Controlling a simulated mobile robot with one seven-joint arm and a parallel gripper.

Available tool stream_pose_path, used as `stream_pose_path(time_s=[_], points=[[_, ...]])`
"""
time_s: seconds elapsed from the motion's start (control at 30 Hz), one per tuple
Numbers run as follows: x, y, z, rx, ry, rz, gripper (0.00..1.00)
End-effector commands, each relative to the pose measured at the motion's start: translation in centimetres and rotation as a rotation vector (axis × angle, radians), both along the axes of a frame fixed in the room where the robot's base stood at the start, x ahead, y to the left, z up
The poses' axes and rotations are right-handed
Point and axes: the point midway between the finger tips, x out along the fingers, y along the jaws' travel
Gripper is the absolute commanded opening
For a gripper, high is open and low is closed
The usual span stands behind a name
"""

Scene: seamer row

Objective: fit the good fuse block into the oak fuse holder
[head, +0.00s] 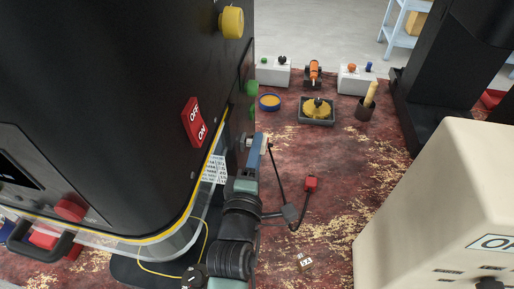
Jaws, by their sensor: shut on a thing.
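My arm reaches up from the bottom centre along the black machine's side. My gripper (262,144) is small at its far end, shut on a small pale thing that is mostly hidden, so I cannot tell its kind or markings. A small white block with dark marks (305,262) lies on the worn red floor at the bottom centre; I cannot tell whether it is a fuse block. I cannot make out the oak fuse holder in this view.
The black machine (110,90) with a red OFF/ON switch (192,123) fills the left. A cream cabinet (440,200) stands at right.

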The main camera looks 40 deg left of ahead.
Motion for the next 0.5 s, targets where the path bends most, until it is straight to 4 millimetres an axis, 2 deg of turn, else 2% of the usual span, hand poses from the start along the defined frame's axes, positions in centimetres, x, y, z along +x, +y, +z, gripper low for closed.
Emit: stream_pose_path(time_s=[0.5], points=[[-0.17, 0.39, -0.1, 0.0, -0.001, 0.002, 0.0]])
